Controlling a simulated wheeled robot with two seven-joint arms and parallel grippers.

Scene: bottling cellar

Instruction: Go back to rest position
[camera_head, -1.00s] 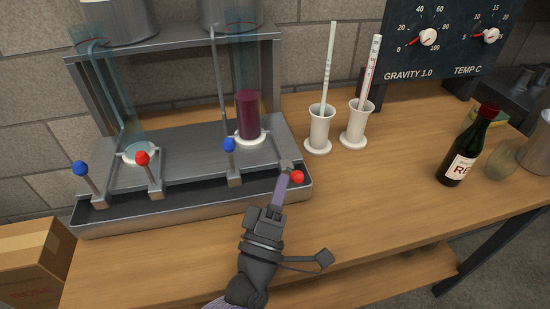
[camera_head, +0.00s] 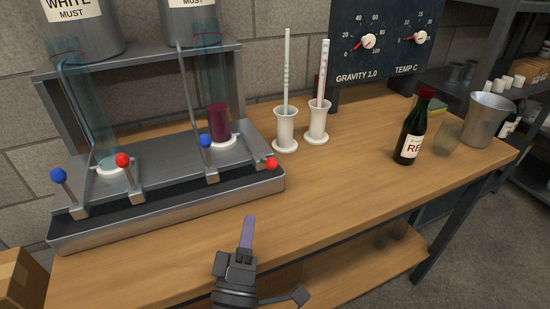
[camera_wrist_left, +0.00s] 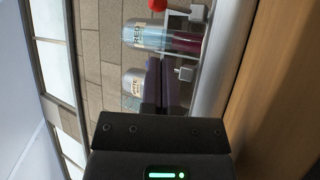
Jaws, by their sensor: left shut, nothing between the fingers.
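My left gripper (camera_head: 248,234) is shut and empty. It is over the front part of the wooden bench, in front of the metal filling stand (camera_head: 160,206) and apart from it. Its shut fingers also show in the left wrist view (camera_wrist_left: 161,82), with the stand's tubes beyond them. My right gripper is not in view.
The stand has blue and red knobbed levers (camera_head: 271,163) and a glass tube with dark red liquid (camera_head: 219,124). Two white cylinders (camera_head: 285,133) hold upright sticks. A dark bottle (camera_head: 411,130), a glass and a metal bucket (camera_head: 487,118) stand right. The bench (camera_head: 340,190) is clear in the middle.

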